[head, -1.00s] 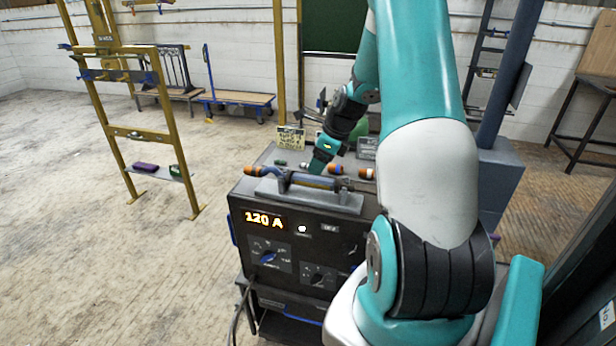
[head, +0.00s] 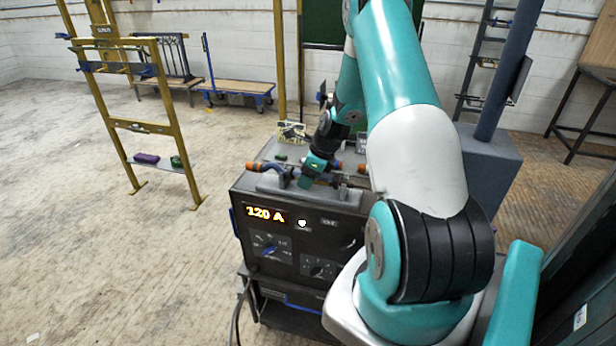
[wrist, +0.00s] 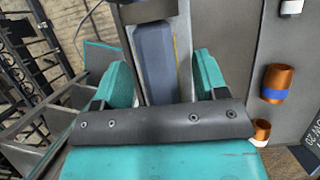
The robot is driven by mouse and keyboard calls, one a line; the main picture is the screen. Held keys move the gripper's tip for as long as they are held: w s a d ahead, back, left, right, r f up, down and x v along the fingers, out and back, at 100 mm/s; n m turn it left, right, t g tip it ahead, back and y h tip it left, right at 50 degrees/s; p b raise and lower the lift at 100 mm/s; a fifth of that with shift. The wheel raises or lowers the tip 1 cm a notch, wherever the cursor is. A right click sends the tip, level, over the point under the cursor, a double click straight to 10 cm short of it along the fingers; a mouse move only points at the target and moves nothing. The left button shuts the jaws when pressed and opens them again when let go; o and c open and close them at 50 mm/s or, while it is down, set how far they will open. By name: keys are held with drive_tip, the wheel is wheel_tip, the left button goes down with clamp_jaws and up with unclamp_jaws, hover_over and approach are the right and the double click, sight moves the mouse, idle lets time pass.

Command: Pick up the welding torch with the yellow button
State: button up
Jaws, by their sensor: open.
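No yellow button can be made out in either view. A torch-like piece with an orange end and blue body (head: 270,168) lies at the left of the welding machine's top. Orange pieces also show right of my gripper, one with a blue band in the wrist view (wrist: 275,83); I cannot tell whether they are torches. My gripper (head: 306,182) is low over the machine's top, at its front bar. In the wrist view its open teal fingers (wrist: 162,78) stand either side of a blue-grey bar (wrist: 155,60), which looks like the machine's handle grip.
The dark welding machine (head: 290,240) shows "120 A" on its front. A small sign (head: 291,132) stands behind its top. A yellow frame (head: 170,120) with a low shelf stands at the left. A blue cart (head: 238,88) is at the back wall.

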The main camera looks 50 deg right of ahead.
drive_tip(key=shift+f, duration=0.25)
idle(0.4)
drive_tip(key=c, duration=1)
drive_tip(key=shift+c, duration=0.4)
drive_tip(key=shift+r, duration=0.15)
